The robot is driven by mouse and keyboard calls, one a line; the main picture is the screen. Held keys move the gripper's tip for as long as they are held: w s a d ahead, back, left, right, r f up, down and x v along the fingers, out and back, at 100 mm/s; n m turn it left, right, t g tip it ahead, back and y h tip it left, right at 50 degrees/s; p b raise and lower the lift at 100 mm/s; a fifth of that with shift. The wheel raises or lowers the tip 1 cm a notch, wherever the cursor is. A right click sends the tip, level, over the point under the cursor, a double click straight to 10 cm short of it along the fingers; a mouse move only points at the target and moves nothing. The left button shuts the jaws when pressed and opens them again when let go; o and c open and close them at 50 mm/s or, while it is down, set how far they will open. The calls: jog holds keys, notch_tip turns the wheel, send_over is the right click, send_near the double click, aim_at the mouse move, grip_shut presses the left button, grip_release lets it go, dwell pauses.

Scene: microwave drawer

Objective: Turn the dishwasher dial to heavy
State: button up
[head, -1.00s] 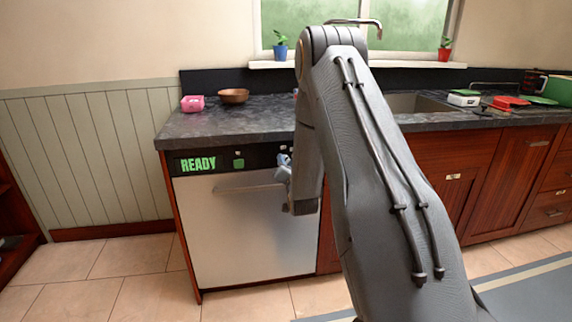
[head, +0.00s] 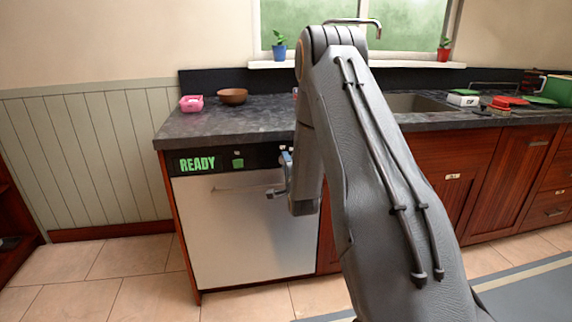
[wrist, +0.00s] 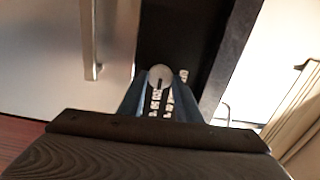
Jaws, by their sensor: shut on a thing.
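The dishwasher (head: 240,240) has a pale door and a dark control panel with a green READY display (head: 197,164). In the wrist view its round, light dial (wrist: 160,74) sits on the dark panel, with a dark pointer line running roughly along the picture's vertical. Small white labels beside it are too blurred to read. My gripper (wrist: 160,87) is shut on the dial, one finger on each side. In the head view my gripper (head: 285,171) is at the right end of the panel, and my arm hides the dial.
The dishwasher handle (wrist: 87,40) lies left of my gripper in the wrist view. The countertop (head: 235,121) above holds a pink container (head: 192,104) and a brown bowl (head: 233,96). Floor in front of the dishwasher is clear.

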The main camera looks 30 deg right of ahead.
jog(key=m, duration=0.9)
jog(key=shift+f, duration=0.2)
jog(key=shift+m, duration=0.3)
jog(key=o, duration=1)
jog(key=shift+s, duration=0.1)
jog(key=v, duration=0.7)
jog(key=shift+s+a, duration=0.15)
jog(key=shift+s, duration=0.15)
